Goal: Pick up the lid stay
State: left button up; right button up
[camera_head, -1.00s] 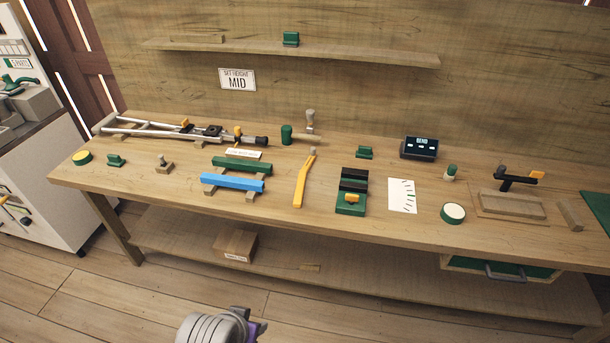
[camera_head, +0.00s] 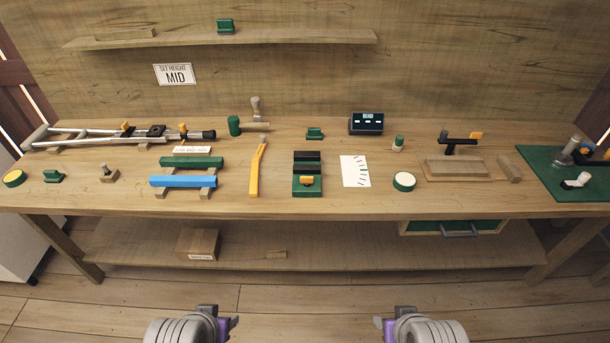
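I cannot tell which thing here is the lid stay; no lidded bin shows either. Long thin things on the bench are a silver crutch-like frame (camera_head: 100,136) at the left, a green bar (camera_head: 192,162), a blue bar (camera_head: 183,181) and a yellow-orange handle with a grey tip (camera_head: 257,168). My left gripper (camera_head: 224,324) and my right gripper (camera_head: 389,324) are low in the view, in front of the bench and apart from everything on it. Their fingers are too small and turned to show whether they are open.
The wooden bench (camera_head: 300,206) spans the view. On it are a dark display box (camera_head: 366,123), a white marked card (camera_head: 355,171), a green-and-black block (camera_head: 307,172) and a green mat (camera_head: 548,180). A drawer (camera_head: 480,228) and a cardboard box (camera_head: 199,243) are below. Floor in front is clear.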

aim_at(254, 192)
jog(key=i+l+u, duration=0.2)
jog(key=i, duration=0.2)
jog(key=i+l+u, duration=0.25)
jog(key=i, duration=0.2)
jog(key=i+l+u, duration=0.2)
jog(key=i, duration=0.2)
